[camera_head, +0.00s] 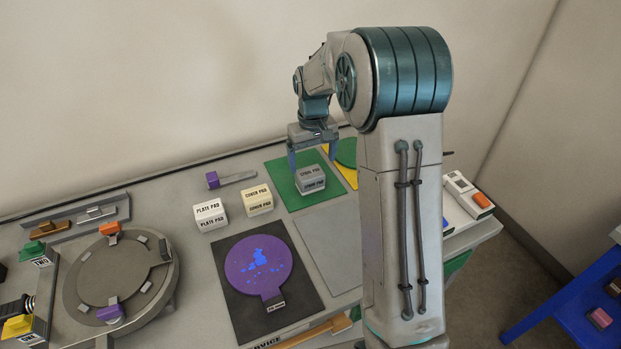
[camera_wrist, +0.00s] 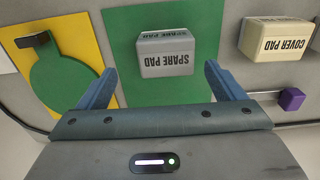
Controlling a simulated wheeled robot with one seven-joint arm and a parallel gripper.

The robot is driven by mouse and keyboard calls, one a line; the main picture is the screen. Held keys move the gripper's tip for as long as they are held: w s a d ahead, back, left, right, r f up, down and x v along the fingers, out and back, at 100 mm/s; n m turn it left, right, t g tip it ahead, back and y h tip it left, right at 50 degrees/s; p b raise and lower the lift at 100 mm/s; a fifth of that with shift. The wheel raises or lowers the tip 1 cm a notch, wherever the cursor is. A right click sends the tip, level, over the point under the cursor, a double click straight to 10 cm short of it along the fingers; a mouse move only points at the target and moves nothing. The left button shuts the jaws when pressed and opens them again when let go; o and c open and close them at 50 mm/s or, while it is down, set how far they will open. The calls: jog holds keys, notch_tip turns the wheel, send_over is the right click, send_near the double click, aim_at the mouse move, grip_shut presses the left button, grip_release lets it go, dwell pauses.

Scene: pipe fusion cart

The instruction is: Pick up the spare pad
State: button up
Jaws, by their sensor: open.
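The spare pad (camera_head: 311,179) is a small grey block labelled SPARE PAD, lying on a green mat (camera_head: 283,176). In the wrist view the spare pad (camera_wrist: 165,55) sits on the green mat (camera_wrist: 122,40), ahead of my gripper and roughly between the lines of its fingers. My gripper (camera_head: 312,160) hangs above the green mat, by the spare pad in the head view. Its two blue fingers are spread apart in the wrist view (camera_wrist: 160,82) and hold nothing. The pad's label is upside down in the wrist view.
A cream cover pad (camera_head: 257,200) and a white plate pad (camera_head: 210,215) stand left of the green mat. A purple-handled tool (camera_head: 230,180) lies behind them. A purple disc (camera_head: 258,265) lies on a black mat in front. A yellow mat (camera_wrist: 60,50) with a green disc lies beside the green mat.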

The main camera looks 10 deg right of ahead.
aim_at(310, 172)
jog(key=f, duration=0.4)
jog(key=f+p, duration=0.1)
jog(key=shift+s+a+f, duration=0.2)
jog(key=shift+a+f, duration=0.15)
jog(key=shift+f, duration=0.65)
jog(key=c, duration=1.1)
